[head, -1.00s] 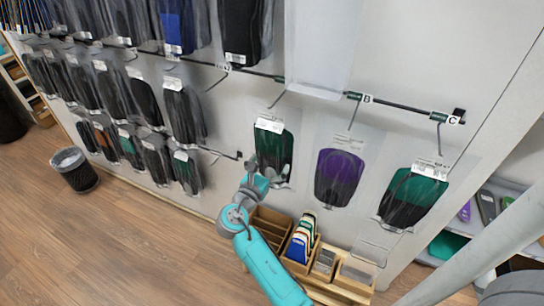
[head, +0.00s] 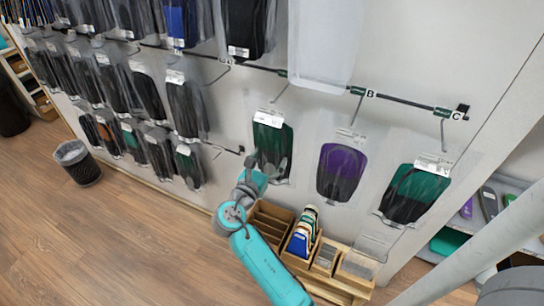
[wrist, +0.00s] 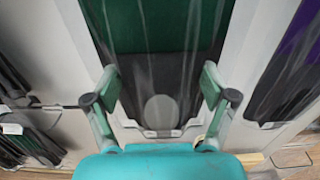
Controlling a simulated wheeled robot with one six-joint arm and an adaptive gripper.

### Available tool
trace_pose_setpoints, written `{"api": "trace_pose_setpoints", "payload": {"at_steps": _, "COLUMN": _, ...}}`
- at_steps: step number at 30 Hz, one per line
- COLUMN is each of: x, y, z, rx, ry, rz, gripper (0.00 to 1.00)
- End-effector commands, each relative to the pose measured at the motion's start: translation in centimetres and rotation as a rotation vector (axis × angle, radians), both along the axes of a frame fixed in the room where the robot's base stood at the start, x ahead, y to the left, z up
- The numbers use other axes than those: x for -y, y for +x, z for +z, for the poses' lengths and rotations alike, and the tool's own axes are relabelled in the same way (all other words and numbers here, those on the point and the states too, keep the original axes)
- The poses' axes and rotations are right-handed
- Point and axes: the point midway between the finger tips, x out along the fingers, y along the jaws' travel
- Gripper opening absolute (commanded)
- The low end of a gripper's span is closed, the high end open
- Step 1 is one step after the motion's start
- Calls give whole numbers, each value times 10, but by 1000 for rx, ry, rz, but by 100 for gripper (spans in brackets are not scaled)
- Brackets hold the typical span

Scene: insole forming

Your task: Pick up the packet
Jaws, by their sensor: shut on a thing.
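A green and black packet (head: 271,143) in clear wrapping, with a white tag on top, is at the leftmost of three hooks on the right part of the wall. My gripper (head: 267,169) is at its lower part and shut on it. In the wrist view the packet (wrist: 165,60) fills the middle, green above and dark below. The fingers of my gripper (wrist: 158,86) stand on either side of its lower end. I cannot tell whether the packet is still on its hook.
A purple packet (head: 341,172) and another green and black packet (head: 414,193) hang to the right. Several dark packets hang at left. A wooden organizer (head: 345,287) with cards stands below. A bin (head: 78,163) stands on the floor at left, where the floor is clear.

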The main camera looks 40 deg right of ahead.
Motion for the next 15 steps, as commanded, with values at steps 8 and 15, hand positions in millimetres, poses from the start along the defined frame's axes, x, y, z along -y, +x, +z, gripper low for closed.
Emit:
{"api": "trace_pose_setpoints", "payload": {"at_steps": 8, "x": -64, "y": -22, "z": 0, "rx": 0, "ry": 0, "rz": 7, "gripper": 46}}
{"api": "trace_pose_setpoints", "payload": {"at_steps": 15, "x": -114, "y": -40, "z": 0, "rx": 1, "ry": 0, "rz": 5, "gripper": 46}}
